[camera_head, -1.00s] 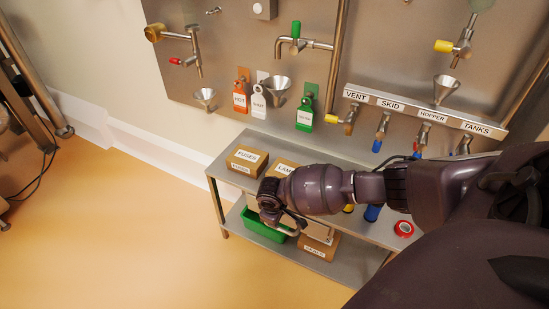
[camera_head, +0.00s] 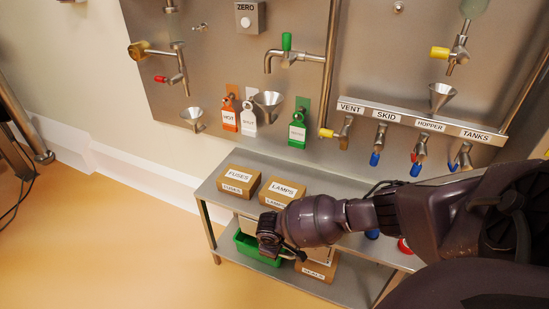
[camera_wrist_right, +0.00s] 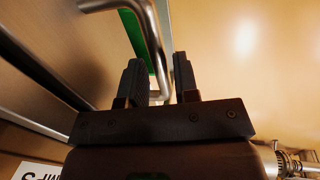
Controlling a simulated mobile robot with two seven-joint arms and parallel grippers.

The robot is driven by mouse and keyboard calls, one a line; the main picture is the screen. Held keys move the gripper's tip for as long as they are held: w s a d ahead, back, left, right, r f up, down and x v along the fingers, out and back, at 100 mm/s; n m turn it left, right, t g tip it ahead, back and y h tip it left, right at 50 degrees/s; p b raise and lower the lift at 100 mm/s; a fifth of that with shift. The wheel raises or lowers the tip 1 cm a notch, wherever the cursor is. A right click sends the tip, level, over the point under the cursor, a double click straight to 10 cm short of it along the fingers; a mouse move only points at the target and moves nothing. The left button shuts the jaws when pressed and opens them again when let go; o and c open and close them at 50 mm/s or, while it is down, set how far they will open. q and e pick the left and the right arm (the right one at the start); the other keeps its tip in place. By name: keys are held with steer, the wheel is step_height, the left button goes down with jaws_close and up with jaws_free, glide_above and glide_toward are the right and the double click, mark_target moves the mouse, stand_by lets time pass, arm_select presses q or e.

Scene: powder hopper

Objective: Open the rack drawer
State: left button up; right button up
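The rack drawer (camera_head: 246,227) is a pale box front under the top of the steel rack, mostly hidden behind my right gripper and arm. My right gripper (camera_head: 283,249) is at its front. In the right wrist view, a bent metal bar handle (camera_wrist_right: 152,36) runs down between the two fingers of that gripper (camera_wrist_right: 160,72). Narrow gaps seem to show beside the bar, so the fingers look open around it. How far the drawer stands out is hard to see. My left gripper is not in view.
The steel rack (camera_head: 215,207) carries a FUSES box (camera_head: 238,181) and a LAMPS box (camera_head: 281,191) on top. A green bin (camera_head: 250,250) and another carton (camera_head: 313,271) sit on the lower shelf. Funnels and valves line the wall panel behind. The floor (camera_head: 130,250) in front is clear.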

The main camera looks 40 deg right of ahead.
steer(key=c, duration=0.5)
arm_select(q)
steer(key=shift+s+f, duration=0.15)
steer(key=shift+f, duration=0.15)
arm_select(e)
jaws_close()
arm_select(q)
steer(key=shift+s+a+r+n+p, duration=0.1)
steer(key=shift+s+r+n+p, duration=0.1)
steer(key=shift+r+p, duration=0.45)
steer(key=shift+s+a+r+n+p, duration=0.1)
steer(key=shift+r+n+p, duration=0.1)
steer(key=shift+p, duration=0.85)
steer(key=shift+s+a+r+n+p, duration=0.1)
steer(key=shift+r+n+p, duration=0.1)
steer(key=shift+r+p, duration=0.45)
arm_select(e)
steer(key=s+a, duration=0.3)
steer(key=a, duration=0.5)
steer(key=s+a, duration=0.3)
steer(key=a, duration=0.4)
steer(key=shift+s+a, duration=0.35)
steer(key=shift+a, duration=0.05)
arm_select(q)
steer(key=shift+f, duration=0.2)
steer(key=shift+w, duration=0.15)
arm_select(e)
steer(key=o, duration=0.8)
jaws_free()
